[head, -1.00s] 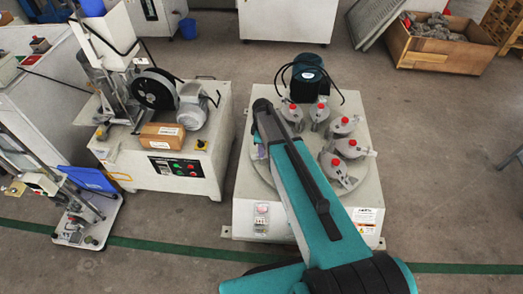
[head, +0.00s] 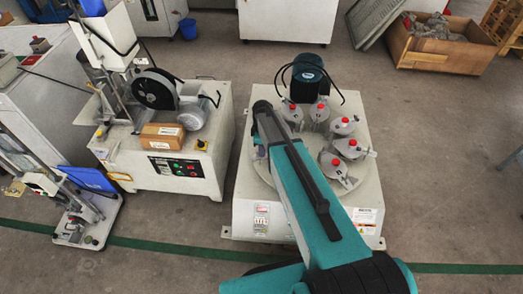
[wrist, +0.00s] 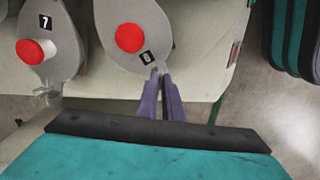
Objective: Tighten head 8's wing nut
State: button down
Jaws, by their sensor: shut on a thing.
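Head 8 (wrist: 160,28) is a grey teardrop plate with a red knob (wrist: 130,37) and a black label "8", at the top middle of the wrist view. My gripper (wrist: 157,76) has two purple fingers reaching up to the narrow tip of head 8. They are closed together on the small wing nut there. The nut is mostly hidden between the fingertips, so its angle cannot be told. In the head view my arm covers head 8 and most of the gripper.
Head 7 (wrist: 62,50), also with a red knob, sits just left of head 8, its own wing nut (wrist: 47,95) bare. Several more red-knobbed heads (head: 338,150) stand around the round table, with a dark teal motor (head: 307,75) behind. Open floor lies right.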

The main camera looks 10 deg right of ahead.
jog(key=shift+m, duration=0.3)
jog(key=m+p, duration=0.1)
jog(key=m, duration=0.4)
jog(key=shift+s, duration=0.1)
jog(key=m, duration=0.5)
jog(key=shift+a, duration=0.2)
dwell(0.3)
jog(key=c, duration=1.9)
grip_release()
jog(key=shift+s, duration=0.1)
jog(key=shift+r, duration=0.1)
jog(key=shift+r, duration=6.8)
